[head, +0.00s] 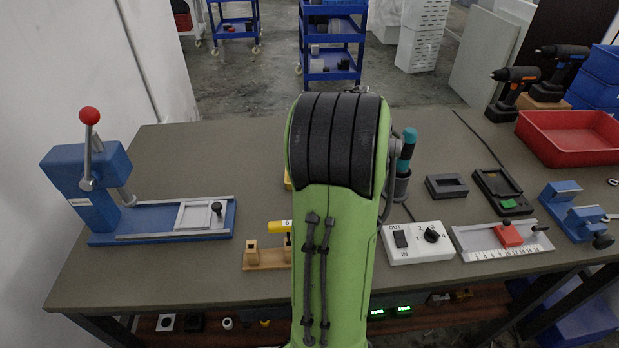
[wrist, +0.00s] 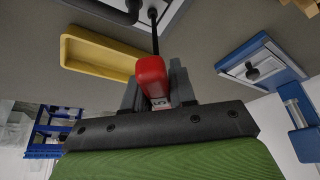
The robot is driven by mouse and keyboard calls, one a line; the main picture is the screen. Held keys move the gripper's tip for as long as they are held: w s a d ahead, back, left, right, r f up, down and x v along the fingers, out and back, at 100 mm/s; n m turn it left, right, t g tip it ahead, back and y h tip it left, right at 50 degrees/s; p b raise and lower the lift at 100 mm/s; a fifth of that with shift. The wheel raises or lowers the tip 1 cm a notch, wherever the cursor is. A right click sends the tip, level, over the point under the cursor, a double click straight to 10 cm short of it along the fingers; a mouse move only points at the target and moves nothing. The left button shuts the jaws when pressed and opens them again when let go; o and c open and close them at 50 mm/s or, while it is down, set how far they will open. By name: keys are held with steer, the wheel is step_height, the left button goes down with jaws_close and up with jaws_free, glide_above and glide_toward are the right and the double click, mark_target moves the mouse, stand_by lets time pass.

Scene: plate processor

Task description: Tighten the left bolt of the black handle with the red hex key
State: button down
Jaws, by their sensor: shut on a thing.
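The red hex key (wrist: 151,76) is held in my gripper (wrist: 155,92), which is shut on its red handle. Its dark shaft points away from the gripper, to the top of the wrist view. The tip is at or very near a small round bolt (wrist: 152,12) beside the end of the black handle (wrist: 118,9). I cannot tell whether the tip is seated. The black handle lies at the top edge over a light grey plate (wrist: 176,9) and is partly cut off. In the head view my green arm hides the gripper, key and handle.
A yellow tray (wrist: 92,53) lies close beside the gripper. The blue press (head: 85,180) stands at the table's left. A wooden holder (head: 264,257) with a yellow-handled tool is just left of my arm. A white switch box (head: 418,243) is right of it.

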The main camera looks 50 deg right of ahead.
steer(key=shift+r+p, duration=1.65)
steer(key=shift+r, duration=0.4)
steer(key=shift+f, duration=0.1)
steer(key=n+y+p, duration=0.2)
steer(key=n, duration=0.2)
steer(key=shift+n, duration=0.4)
steer(key=n, duration=0.1)
steer(key=n+y+p, duration=0.1)
steer(key=n, duration=0.1)
steer(key=n+g, duration=0.1)
steer(key=shift+a+y+p, duration=0.3)
steer(key=shift+p, duration=0.05)
steer(key=n+p, duration=0.1)
steer(key=n, duration=0.1)
steer(key=n+g+y+p, duration=0.1)
steer(key=n, duration=0.2)
steer(key=shift+s+a+n+g, duration=0.15)
steer(key=shift+s+n+g, duration=0.05)
steer(key=shift+n+g, duration=0.1)
steer(key=n+g, duration=0.1)
steer(key=n, duration=0.1)
steer(key=n+g+p, duration=0.1)
steer(key=n, duration=0.2)
steer(key=shift+s+a+y, duration=0.1)
steer(key=shift+s+y, duration=0.1)
steer(key=shift+y, duration=0.2)
steer(key=n+g, duration=0.1)
steer(key=n, duration=0.3)
steer(key=shift+s+n+g, duration=0.2)
steer(key=shift+n+g, duration=0.2)
